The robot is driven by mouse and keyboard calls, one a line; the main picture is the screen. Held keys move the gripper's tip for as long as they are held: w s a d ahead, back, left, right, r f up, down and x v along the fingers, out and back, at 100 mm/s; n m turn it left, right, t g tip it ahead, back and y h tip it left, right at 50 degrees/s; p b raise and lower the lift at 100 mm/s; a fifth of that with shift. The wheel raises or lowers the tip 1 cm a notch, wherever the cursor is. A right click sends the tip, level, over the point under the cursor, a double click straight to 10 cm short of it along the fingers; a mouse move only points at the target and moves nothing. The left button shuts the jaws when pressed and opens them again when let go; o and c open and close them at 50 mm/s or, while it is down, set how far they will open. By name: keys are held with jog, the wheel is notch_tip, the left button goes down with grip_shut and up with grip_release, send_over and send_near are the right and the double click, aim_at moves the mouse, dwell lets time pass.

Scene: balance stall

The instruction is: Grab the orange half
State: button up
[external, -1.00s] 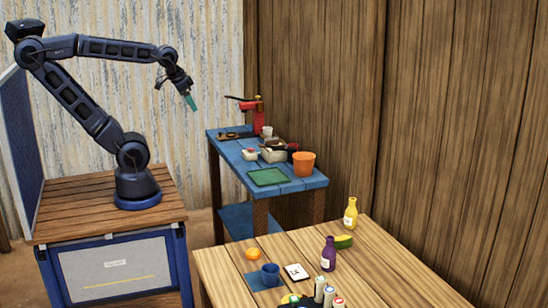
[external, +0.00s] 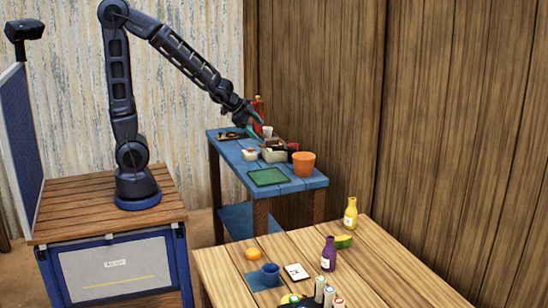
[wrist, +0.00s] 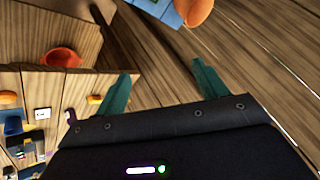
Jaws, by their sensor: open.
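The orange half (external: 253,253) lies on the near wooden table (external: 215,268), close to its left end, behind a blue cup. In the wrist view a small orange shape (wrist: 8,97) at the left edge appears to be it, partly cut off. My gripper (external: 253,134) is up over the blue side table, far from the orange half. Its teal fingers are apart and empty in the wrist view (wrist: 163,82).
The blue cup (external: 269,274), a white card (external: 296,272), a purple bottle (external: 328,254) and a yellow bottle (external: 350,213) share the table. The blue side table (external: 228,152) holds an orange bucket (external: 303,164), a green tray (external: 268,177) and clutter.

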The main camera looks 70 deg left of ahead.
jog(key=w+d+f+m+h, duration=0.4)
jog(key=d+f+m, duration=0.1)
jog(key=d+f, duration=0.45)
jog(key=m+g+h, duration=0.7)
jog(key=g+h, duration=0.4)
jog(key=h, duration=0.1)
send_near(252, 249)
jog(key=shift+f+x, duration=0.25)
jog(key=shift+x, duration=2.05)
jog(key=shift+f+x, duration=0.2)
jog(key=shift+x, duration=2.05)
jog(key=shift+w, duration=0.15)
jog(key=c, duration=1.1)
